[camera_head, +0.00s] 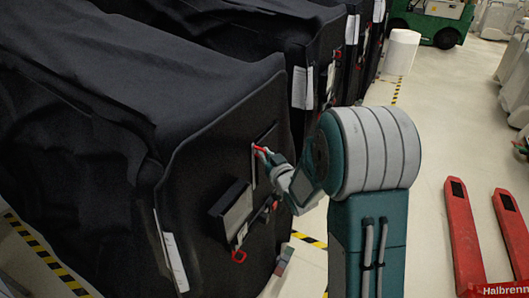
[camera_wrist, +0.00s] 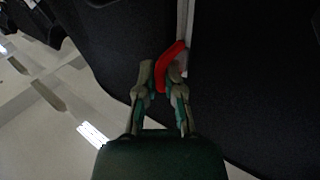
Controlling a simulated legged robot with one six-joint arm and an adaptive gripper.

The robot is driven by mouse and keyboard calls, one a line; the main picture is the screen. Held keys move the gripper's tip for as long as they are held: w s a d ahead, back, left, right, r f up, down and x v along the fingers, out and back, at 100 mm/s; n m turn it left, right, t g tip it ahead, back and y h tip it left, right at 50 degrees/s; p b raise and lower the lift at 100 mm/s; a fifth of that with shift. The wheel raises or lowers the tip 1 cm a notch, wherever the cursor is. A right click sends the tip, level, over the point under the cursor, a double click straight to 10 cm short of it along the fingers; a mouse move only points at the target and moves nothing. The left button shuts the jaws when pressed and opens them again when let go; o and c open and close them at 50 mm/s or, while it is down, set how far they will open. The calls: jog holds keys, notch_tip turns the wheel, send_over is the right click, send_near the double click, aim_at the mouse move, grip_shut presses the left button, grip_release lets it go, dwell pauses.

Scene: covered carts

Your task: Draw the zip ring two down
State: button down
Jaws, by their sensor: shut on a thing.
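A dark covered cart (camera_head: 205,155) fills the left of the head view. A red zip ring (camera_head: 259,149) shows on its near end face, at the tip of my gripper (camera_head: 268,155). In the wrist view the red ring (camera_wrist: 173,60) lies between the fingertips of my gripper (camera_wrist: 161,78), which is shut on it. A pale zip strip (camera_wrist: 185,22) runs up from the ring along the dark cover. Part of the ring is hidden by the fingers. No number is readable on it.
Another red ring (camera_head: 238,256) hangs lower on the cart face, below a dark box-like pocket (camera_head: 231,210). More covered carts stand behind. A red pallet jack (camera_head: 463,235) is at the right.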

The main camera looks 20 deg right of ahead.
notch_tip(320, 180, down, 14)
jog(key=shift+r, duration=0.1)
dwell(0.5)
jog(key=c, duration=0.7)
grip_release()
jog(key=shift+w, duration=0.1)
send_near(259, 180)
jog(key=s, duration=0.2)
jog(key=s+d, duration=0.1)
jog(key=s, duration=0.2)
jog(key=shift+d+f, duration=0.15)
jog(key=shift+f, duration=0.1)
jog(key=shift+r, duration=0.1)
